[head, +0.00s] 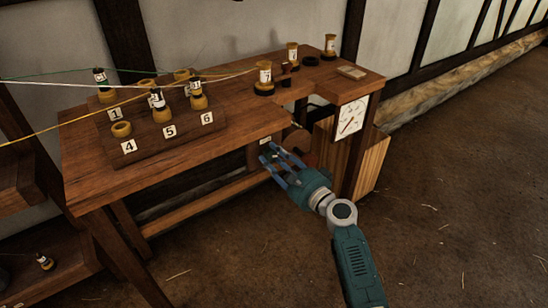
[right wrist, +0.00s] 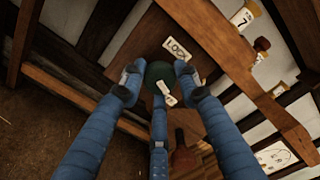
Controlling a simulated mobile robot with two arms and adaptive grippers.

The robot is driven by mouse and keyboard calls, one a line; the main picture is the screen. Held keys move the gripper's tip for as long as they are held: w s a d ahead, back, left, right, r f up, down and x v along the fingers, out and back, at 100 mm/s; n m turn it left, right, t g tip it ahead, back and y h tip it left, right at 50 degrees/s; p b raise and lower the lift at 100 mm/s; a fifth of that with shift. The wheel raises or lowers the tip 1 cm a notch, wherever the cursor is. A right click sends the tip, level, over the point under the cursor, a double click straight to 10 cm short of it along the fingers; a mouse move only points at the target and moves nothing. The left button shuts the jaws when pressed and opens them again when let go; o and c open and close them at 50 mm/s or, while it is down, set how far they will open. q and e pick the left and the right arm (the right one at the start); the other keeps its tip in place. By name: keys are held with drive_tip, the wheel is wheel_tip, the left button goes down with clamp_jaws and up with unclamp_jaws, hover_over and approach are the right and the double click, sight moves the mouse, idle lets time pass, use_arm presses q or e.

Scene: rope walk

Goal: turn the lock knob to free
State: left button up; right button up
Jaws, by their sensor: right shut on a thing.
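The lock knob (right wrist: 158,71) is a dark green round knob on a wooden panel below the bench top. A pale plate reading LOCK (right wrist: 177,49) sits just beside it, and a smaller pale tag (right wrist: 166,93) shows at the knob's other side; I cannot read its marking. My right gripper (right wrist: 157,76) is shut on the knob, its blue fingers around the rim. In the head view my right gripper (head: 272,154) reaches the panel under the bench's front edge and hides most of the knob. My left gripper is not in view.
The wooden bench (head: 240,132) carries a block with numbered posts (head: 168,143), some with spools, and strung green, white and yellow lines. A white dial (head: 350,118) hangs at the bench's right end, near a wooden box (head: 372,160). The floor at right is clear.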

drive_tip(key=shift+f, duration=0.15)
drive_tip(key=o, duration=1.1)
drive_tip(key=v, duration=1.2)
drive_tip(key=shift+s, duration=0.1)
